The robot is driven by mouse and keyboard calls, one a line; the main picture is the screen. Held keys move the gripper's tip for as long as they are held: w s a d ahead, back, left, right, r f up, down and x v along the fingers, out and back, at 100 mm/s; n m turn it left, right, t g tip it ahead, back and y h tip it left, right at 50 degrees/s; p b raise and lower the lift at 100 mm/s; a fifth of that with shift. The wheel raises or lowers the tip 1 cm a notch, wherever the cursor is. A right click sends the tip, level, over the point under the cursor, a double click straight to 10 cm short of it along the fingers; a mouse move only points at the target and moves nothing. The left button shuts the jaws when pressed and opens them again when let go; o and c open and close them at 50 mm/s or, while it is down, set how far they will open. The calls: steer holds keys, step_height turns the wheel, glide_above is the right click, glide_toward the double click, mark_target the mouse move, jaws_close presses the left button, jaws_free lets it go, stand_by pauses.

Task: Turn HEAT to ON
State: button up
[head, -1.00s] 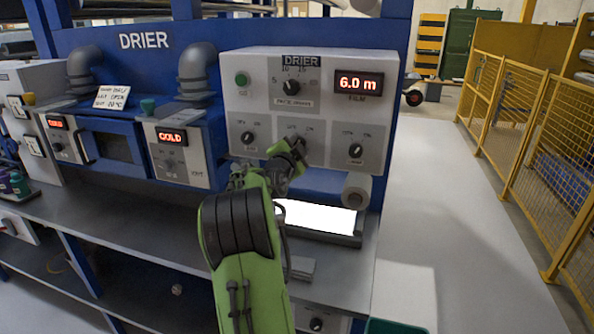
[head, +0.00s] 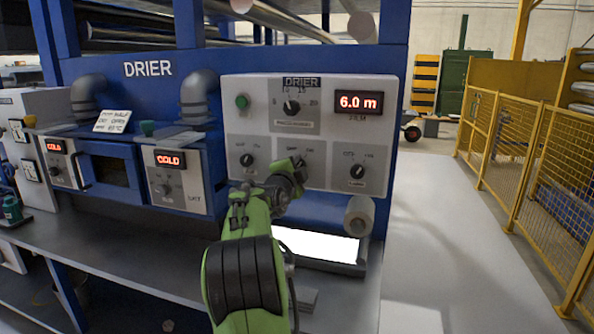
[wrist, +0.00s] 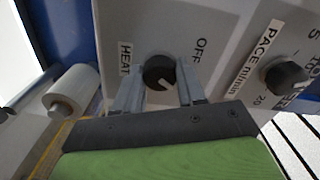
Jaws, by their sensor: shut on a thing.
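The drier control panel (head: 235,135) faces me, with several black knobs. The HEAT knob (wrist: 158,72) shows in the wrist view, with the label HEAT to its left and OFF to its upper right. My gripper (wrist: 159,92) is shut on this knob, one finger on each side. The knob's white pointer points to the lower right of the wrist view, away from OFF; any mark there is hidden by the gripper. In the head view my gripper (head: 297,165) is at the middle knob of the panel's lower row and covers most of it.
The pace dial (head: 291,107) is above, and shows at right in the wrist view. A display (head: 358,103) reads 6.0 m. Other knobs (head: 247,160) (head: 357,171) flank my gripper. Yellow fencing (head: 520,150) stands right.

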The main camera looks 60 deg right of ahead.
steer(key=o, duration=1.1)
steer(key=shift+c, duration=0.2)
steer(key=s+a+b, duration=0.2)
steer(key=a, duration=1.3)
steer(key=shift+s+a, duration=0.2)
steer(key=shift+a, duration=0.05)
